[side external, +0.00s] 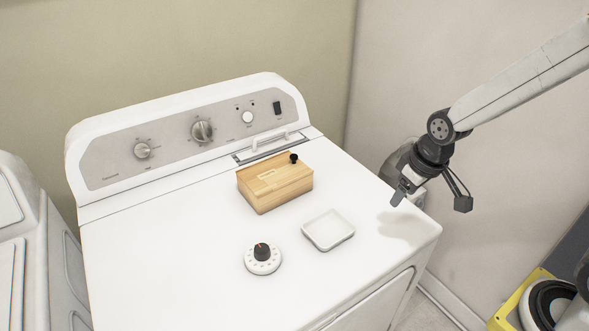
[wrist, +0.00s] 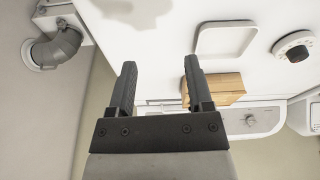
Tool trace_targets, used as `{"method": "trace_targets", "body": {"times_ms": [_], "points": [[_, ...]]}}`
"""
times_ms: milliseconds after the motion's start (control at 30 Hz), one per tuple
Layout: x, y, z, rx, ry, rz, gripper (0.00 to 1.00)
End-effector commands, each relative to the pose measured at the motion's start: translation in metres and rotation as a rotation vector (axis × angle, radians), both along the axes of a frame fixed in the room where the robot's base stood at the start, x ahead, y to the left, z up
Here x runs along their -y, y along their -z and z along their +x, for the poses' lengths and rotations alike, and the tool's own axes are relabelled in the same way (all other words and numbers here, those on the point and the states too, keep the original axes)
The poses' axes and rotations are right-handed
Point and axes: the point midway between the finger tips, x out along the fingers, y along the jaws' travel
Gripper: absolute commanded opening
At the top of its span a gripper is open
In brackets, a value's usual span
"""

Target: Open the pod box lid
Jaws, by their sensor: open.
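The pod box (side external: 274,187) is a light wooden box on top of the white machine, with its lid closed. A small black knob (side external: 293,158) stands at the lid's back right corner. In the wrist view the wooden box (wrist: 222,87) is partly hidden behind one finger. My gripper (side external: 398,197) is open and empty. It hangs above the machine's right edge, to the right of the box and apart from it. Its two dark fingers (wrist: 158,75) show spread in the wrist view.
A white square tray (side external: 328,230) lies in front of the box. A round white dial with a black knob (side external: 262,258) sits left of the tray. The control panel (side external: 200,130) rises behind. The machine's top (side external: 160,265) is clear at left.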

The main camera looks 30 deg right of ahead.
Motion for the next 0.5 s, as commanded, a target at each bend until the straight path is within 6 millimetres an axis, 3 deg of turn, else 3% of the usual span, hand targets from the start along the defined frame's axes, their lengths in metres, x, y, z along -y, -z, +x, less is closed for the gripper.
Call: {"method": "trace_targets", "body": {"times_ms": [500], "points": [[-0.024, -0.024, 0.136, 0.035, -0.331, 0.026, 0.66]]}}
